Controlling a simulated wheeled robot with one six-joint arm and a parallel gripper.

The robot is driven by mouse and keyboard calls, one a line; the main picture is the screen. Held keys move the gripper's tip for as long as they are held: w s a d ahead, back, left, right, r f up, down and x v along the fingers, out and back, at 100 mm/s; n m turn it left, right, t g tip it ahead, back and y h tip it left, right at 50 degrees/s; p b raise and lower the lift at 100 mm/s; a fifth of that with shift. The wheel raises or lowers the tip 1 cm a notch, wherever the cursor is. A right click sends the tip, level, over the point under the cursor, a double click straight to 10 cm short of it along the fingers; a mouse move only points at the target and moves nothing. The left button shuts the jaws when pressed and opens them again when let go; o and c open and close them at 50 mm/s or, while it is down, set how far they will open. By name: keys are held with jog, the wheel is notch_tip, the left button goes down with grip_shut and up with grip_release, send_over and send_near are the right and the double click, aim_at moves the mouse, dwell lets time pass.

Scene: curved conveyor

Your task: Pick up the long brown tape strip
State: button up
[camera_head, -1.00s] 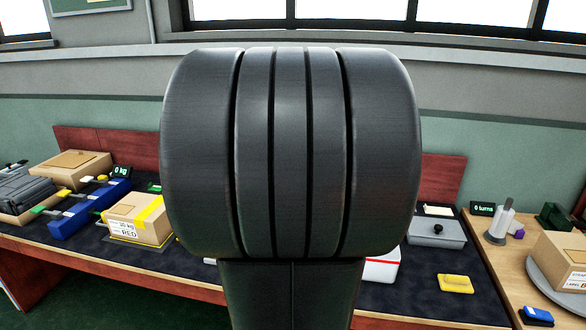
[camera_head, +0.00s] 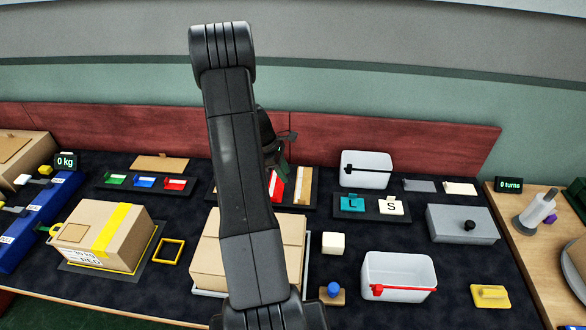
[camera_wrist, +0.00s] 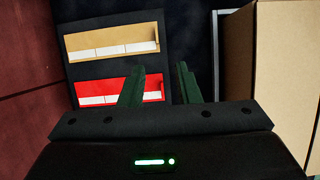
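In the wrist view the brown strip (camera_wrist: 110,42) lies above the red strip (camera_wrist: 105,90), each with white segments along one edge. My gripper (camera_wrist: 160,84) has its two dark green fingers apart with nothing between them. In the wrist view, the left fingertip overlaps the right end of the red strip. In the head view my gripper is small, dark and partly hidden by my arm, near the back panel.
A large cardboard box (camera_head: 205,247) stands in front of the strips, and its side (camera_wrist: 288,70) fills the wrist view's right. A reddish back panel (camera_head: 390,143) runs behind. A white bin (camera_head: 366,168) and teal and cream tags (camera_head: 372,205) stand to the right.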

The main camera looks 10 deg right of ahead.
jog(key=w, duration=0.1)
jog(key=b, duration=0.5)
send_near(300, 197)
jog(key=s, duration=0.2)
jog(key=shift+s+f, duration=0.2)
jog(key=shift+s, duration=0.2)
jog(key=shift+d+b+x, duration=0.15)
jog(key=shift+b+x, duration=0.55)
jog(key=shift+x, duration=0.85)
jog(key=shift+d+b+x, duration=0.2)
jog(key=shift+b+x, duration=0.5)
jog(key=shift+x, duration=0.85)
jog(key=shift+s+r, duration=0.2)
jog(key=shift+r, duration=0.05)
grip_shut()
